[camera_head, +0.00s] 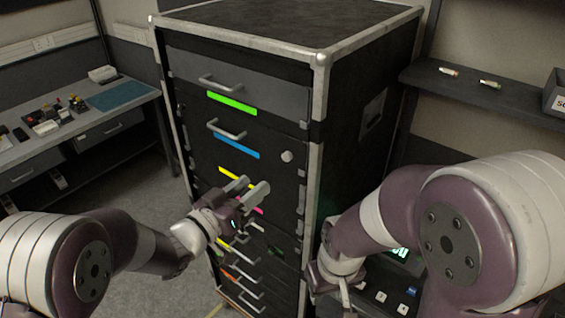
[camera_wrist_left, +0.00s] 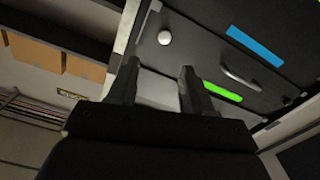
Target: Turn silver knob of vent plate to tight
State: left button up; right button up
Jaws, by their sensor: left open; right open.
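A small round silver knob (camera_head: 287,156) sits at the right side of a dark panel with a blue strip (camera_head: 237,145), on the front of a tall black rack. The knob also shows in the left wrist view (camera_wrist_left: 164,38), beyond my fingertips and apart from them. My left gripper (camera_head: 249,187) is open and empty, in front of the rack and lower left of the knob in the head view. My right gripper (camera_head: 332,288) is open, low near the rack's right front edge, partly hidden by its arm. I cannot tell any tightness marking on the knob.
The rack (camera_head: 340,75) has silver edges and several drawers with handles and coloured strips. A workbench (camera_head: 80,115) with small items stands at the left. A shelf (camera_head: 490,88) holds small items and a grey bin (camera_head: 556,92) at the right. Floor is clear between bench and rack.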

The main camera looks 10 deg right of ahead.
pick_arm(q)
jog(key=p, duration=0.2)
send_near(285, 158)
jog(key=w, duration=0.1)
jog(key=p+x, duration=0.1)
jog(key=x, duration=0.1)
jog(key=p+x, duration=0.1)
jog(key=x, duration=0.1)
jog(key=s+d+x, duration=0.1)
jog(key=x, duration=0.2)
jog(key=shift+r+p, duration=0.35)
jog(key=shift+p, duration=0.05)
jog(key=shift+w+d+f, duration=0.1)
jog(key=shift+w+d, duration=0.1)
jog(key=shift+w, duration=0.05)
jog(key=shift+w+f, duration=0.2)
jog(key=shift+w, duration=0.25)
jog(key=shift+s, duration=0.15)
jog(key=shift+s+r, duration=0.1)
jog(key=c, duration=0.5)
jog(key=shift+d, duration=0.1)
grip_shut()
pick_arm(e)
jog(key=r, duration=0.5)
jog(key=shift+w, duration=0.35)
